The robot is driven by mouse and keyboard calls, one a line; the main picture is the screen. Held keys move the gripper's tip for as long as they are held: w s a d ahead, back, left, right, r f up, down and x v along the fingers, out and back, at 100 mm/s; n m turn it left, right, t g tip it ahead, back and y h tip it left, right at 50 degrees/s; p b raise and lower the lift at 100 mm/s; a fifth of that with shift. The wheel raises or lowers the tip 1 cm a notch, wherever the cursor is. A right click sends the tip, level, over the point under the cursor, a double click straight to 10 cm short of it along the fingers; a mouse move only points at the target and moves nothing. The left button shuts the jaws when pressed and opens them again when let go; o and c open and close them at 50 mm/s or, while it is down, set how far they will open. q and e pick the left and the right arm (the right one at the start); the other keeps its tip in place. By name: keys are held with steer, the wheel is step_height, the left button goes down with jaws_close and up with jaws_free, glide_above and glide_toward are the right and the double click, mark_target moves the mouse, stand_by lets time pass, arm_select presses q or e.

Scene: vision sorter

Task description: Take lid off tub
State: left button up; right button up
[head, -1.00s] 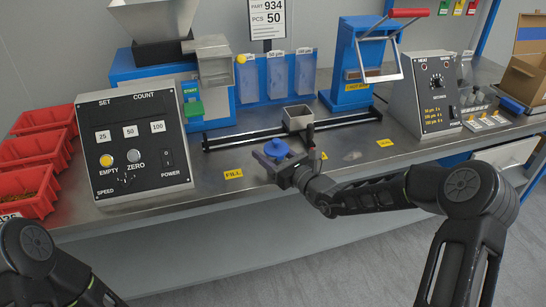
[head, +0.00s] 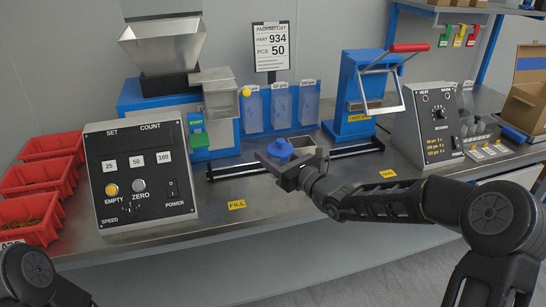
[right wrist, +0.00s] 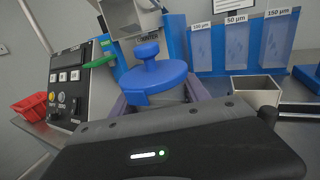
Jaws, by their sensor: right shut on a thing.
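The tub's blue lid (head: 281,150) has a round knob and shows at the middle of the head view. In the right wrist view the lid (right wrist: 152,84) sits on a translucent tub (right wrist: 172,99). My right gripper (head: 277,162) is shut on the tub, with a finger on each side below the lid. It holds the tub above the bench, in front of the rail. In the head view the gripper hides most of the tub. My left gripper is out of view; only part of my left arm shows at the bottom left.
A square metal chute (head: 304,146) stands close behind the tub by the black rail (head: 228,171). A counter box (head: 140,173) and red bins (head: 40,180) are left. A blue press (head: 358,95) and heater box (head: 436,125) are right. Bench near the FILL label (head: 237,204) is clear.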

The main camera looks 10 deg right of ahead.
steer(key=o, duration=1)
jaws_close()
